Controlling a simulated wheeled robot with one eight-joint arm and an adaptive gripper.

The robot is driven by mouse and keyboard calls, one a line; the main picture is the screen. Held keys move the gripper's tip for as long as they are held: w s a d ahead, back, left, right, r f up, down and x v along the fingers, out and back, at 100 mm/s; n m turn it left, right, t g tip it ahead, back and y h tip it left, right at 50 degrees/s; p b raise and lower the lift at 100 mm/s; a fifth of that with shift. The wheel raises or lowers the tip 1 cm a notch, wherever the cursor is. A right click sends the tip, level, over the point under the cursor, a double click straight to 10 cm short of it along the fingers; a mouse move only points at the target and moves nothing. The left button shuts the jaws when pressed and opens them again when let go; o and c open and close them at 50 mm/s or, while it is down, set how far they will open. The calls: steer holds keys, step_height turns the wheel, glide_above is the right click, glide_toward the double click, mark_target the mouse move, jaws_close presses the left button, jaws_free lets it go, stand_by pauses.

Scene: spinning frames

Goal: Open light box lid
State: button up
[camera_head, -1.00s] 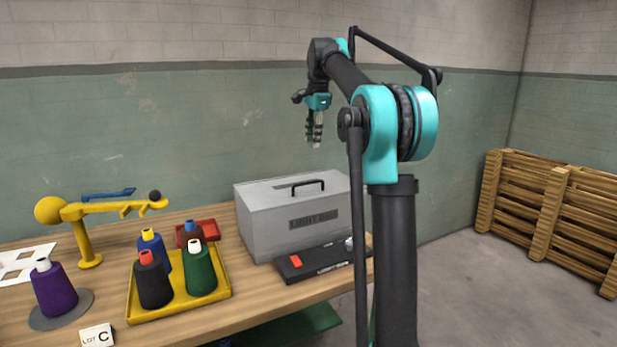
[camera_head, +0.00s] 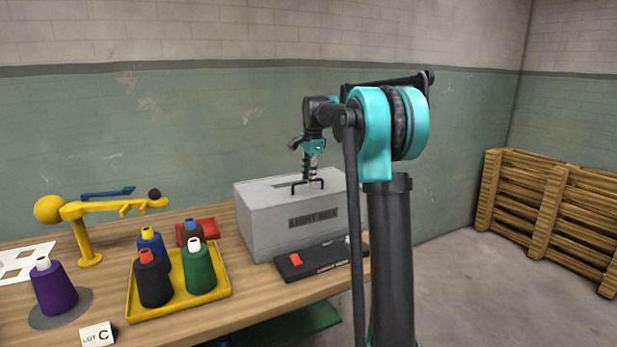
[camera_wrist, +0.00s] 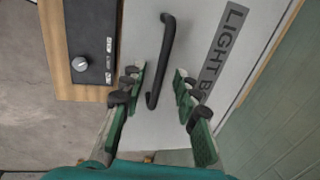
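The grey light box (camera_head: 285,222) stands shut on the wooden table, with its name on the front. Its black lid handle (camera_head: 307,184) stands up from the top. My gripper (camera_head: 311,176) is just above the lid, pointing down near the handle. In the wrist view my gripper (camera_wrist: 157,85) is open, its two green fingers apart. There the black handle (camera_wrist: 162,60) runs lengthwise in the gap between the fingers and past their tips. The fingers do not appear to touch it. The exact height above the handle is hard to tell.
A black control panel (camera_head: 320,260) with a red switch lies before the box. A yellow tray (camera_head: 207,292) with several cones stands to the left, beside a yellow arm stand (camera_head: 84,240) and a purple cone (camera_head: 53,289). Wooden pallets (camera_head: 550,215) lean at the right wall.

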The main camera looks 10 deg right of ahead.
jaws_close()
stand_by(0.6)
